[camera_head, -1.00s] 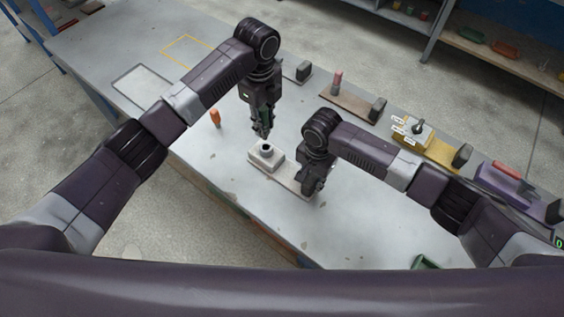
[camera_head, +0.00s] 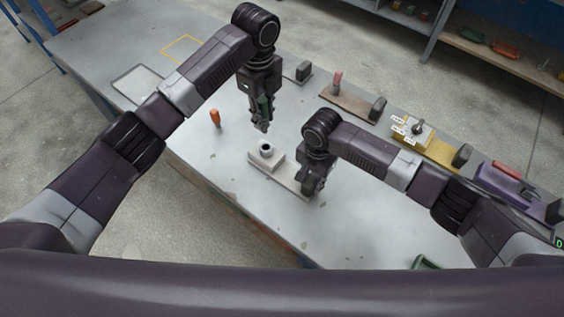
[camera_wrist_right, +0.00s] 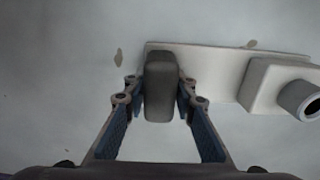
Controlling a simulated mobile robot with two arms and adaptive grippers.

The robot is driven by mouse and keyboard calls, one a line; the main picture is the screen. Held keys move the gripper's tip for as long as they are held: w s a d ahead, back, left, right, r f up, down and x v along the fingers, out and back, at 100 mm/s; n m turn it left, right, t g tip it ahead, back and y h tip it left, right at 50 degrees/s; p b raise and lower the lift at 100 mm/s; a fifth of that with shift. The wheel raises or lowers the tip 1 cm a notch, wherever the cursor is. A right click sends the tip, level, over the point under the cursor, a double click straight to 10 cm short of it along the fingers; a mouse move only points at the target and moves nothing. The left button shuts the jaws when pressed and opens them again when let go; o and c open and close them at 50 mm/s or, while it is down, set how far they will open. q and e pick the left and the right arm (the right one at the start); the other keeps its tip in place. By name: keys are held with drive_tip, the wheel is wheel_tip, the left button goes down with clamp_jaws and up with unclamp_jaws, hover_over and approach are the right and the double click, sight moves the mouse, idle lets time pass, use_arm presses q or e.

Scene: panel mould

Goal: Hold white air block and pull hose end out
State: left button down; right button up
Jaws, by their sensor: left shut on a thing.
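The white air block (camera_head: 266,158) is a pale block with a round grey socket on top, on a flat pale base plate (camera_head: 291,178) on the table. Its socket also shows at the right edge of the right wrist view (camera_wrist_right: 305,99), with a dark opening. My left gripper (camera_head: 262,127) is above the socket and apart from it, shut on a small dark piece, likely the hose end, hard to make out. My right gripper (camera_head: 309,190) is shut on the dark grey upright grip (camera_wrist_right: 160,88) at the other end of the plate.
An orange-handled tool (camera_head: 215,117) stands left of the block. Along the far table edge are a brown plate with a red peg (camera_head: 337,80), a yellow station (camera_head: 418,134) and a purple station (camera_head: 505,180). The table's near side is mostly clear.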

drive_tip(key=o, duration=0.5)
wheel_tip(320, 180, up, 12)
idle(0.4)
